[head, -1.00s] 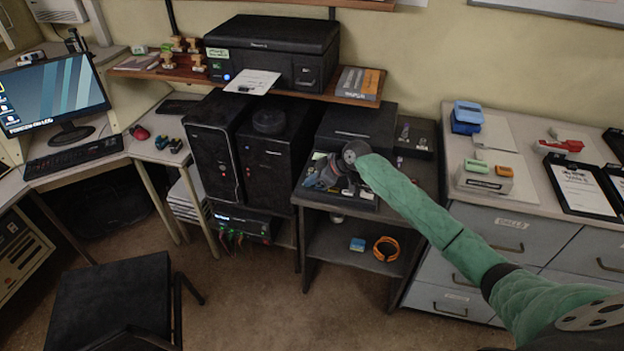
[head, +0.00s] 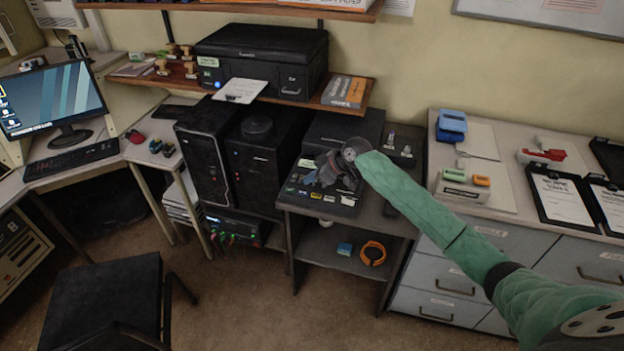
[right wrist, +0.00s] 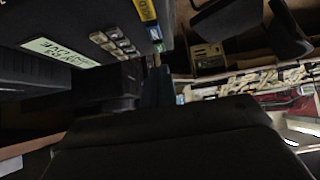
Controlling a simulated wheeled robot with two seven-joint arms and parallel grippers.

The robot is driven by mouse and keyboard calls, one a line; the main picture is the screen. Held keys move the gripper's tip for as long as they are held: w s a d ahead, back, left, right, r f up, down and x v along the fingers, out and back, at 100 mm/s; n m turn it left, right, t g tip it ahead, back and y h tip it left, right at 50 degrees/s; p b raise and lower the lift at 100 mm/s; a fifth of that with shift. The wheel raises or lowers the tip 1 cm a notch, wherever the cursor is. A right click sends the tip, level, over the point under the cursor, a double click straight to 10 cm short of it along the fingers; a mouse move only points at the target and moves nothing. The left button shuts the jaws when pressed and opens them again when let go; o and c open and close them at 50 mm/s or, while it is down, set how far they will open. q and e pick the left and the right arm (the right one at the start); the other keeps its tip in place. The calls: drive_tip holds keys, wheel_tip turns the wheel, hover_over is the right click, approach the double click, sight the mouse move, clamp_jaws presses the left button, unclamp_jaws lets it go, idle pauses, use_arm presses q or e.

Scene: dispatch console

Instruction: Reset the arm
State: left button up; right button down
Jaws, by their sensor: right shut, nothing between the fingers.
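My right arm, in a green quilted sleeve, reaches in from the lower right of the head view. My right gripper (head: 326,172) is shut and empty. It is over the front of a dark device with a row of small coloured keys (head: 318,194) on the small dark desk. In the right wrist view a dark rounded shape fills the lower middle, and grey keys (right wrist: 115,44) and a pale green label (right wrist: 62,52) show at the upper left. Whether the fingers touch the device cannot be told. My left gripper is not in view.
Two black computer towers (head: 207,152) stand left of the desk, with a black printer (head: 262,60) on the shelf above. Grey drawer cabinets (head: 450,279) with clipboards (head: 562,200) stand at the right. A black chair (head: 95,300) is at the lower left. Open floor lies between.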

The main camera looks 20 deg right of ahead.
drive_tip(key=shift+r, duration=0.1)
idle(0.6)
